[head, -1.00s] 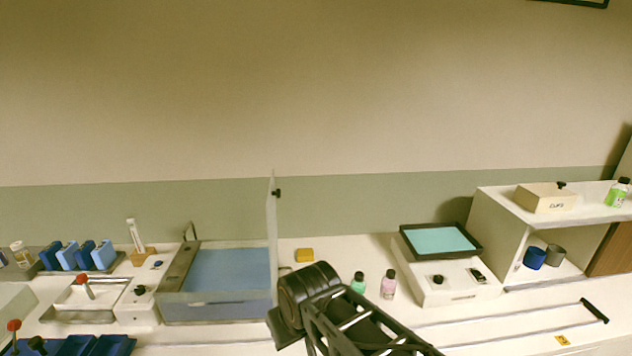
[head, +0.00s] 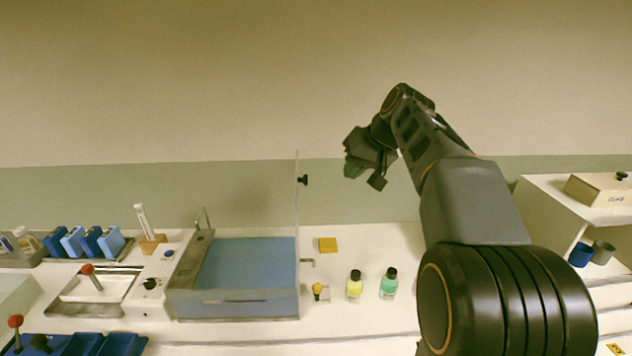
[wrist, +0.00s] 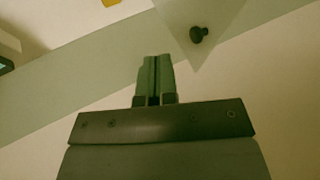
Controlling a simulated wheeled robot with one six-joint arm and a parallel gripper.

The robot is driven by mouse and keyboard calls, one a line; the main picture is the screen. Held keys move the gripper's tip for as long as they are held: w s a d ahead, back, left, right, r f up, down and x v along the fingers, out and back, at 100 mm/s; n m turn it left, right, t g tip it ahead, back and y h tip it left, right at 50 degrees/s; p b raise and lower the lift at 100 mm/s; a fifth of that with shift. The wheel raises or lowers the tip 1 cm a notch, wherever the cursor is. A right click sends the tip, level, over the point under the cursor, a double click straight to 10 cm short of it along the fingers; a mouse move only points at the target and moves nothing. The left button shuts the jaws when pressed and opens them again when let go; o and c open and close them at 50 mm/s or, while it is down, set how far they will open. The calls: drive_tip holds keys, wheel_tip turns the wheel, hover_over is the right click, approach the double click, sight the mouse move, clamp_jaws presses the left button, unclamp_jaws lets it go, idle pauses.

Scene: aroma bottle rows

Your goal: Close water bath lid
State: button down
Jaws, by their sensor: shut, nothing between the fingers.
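The water bath (head: 175,300) stands left of centre in the head view, a low tank with blue water and a grey strip along its left side. Its clear lid (head: 297,225) stands upright, open, along the tank's right side. A black knob (head: 304,180) sits near the lid's top, on its right face. My gripper (head: 353,171) is shut and empty, in the air to the right of the knob and apart from it. In the wrist view the shut fingers (wrist: 154,75) point up the picture, with the knob (wrist: 198,35) and part of the lid (wrist: 222,14) ahead to their right.
A yellow block (head: 327,245), a yellow bottle (head: 354,285) and a green bottle (head: 388,283) stand on the bench right of the bath. A thermometer-like stick in a wooden stand (head: 150,243) is at the left. A white shelf (head: 545,205) stands at right.

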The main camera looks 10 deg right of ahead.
drive_tip(key=w+a+f+p, duration=0.1)
drive_tip(key=w+a+f, duration=0.4)
drive_tip(key=w, duration=0.3)
drive_tip(key=shift+a+f+y, duration=0.3)
drive_tip(key=shift+a+f, duration=0.05)
drive_tip(key=shift+a, duration=0.15)
drive_tip(key=shift+w, duration=0.1)
drive_tip(key=shift+a, duration=0.1)
